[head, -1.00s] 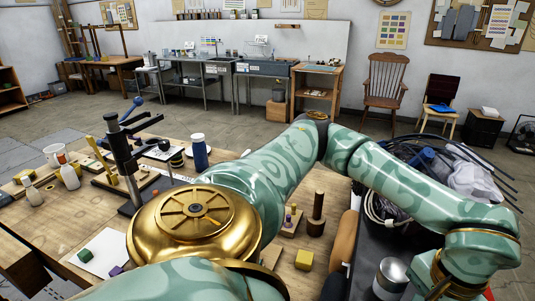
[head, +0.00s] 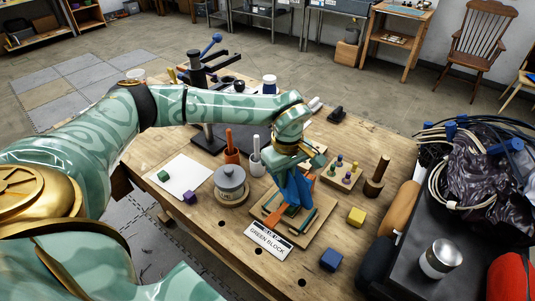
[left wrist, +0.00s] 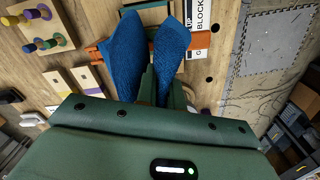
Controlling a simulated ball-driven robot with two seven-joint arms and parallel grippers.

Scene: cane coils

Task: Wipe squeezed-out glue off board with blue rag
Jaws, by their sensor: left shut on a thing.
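My left gripper (head: 291,165) is above the wooden board (head: 322,226), shut on the blue rag (head: 297,188). The rag hangs down from the fingers over the board. In the left wrist view the rag (left wrist: 127,52) shows as two blue flaps, one on each side of the green fingers (left wrist: 157,82). An orange piece (head: 273,216) and dark green strips (head: 308,222) lie on the board, partly hidden by the rag. I cannot make out any glue, nor whether the rag touches the board. My right gripper is not in view.
A "GREEN BLOCK" card (head: 269,241) lies at the board's front. Yellow (head: 356,216) and blue (head: 331,259) blocks are to the right. A grey lidded pot (head: 231,184) and orange-handled holder (head: 231,150) stand left. A peg board (head: 342,175) is behind right.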

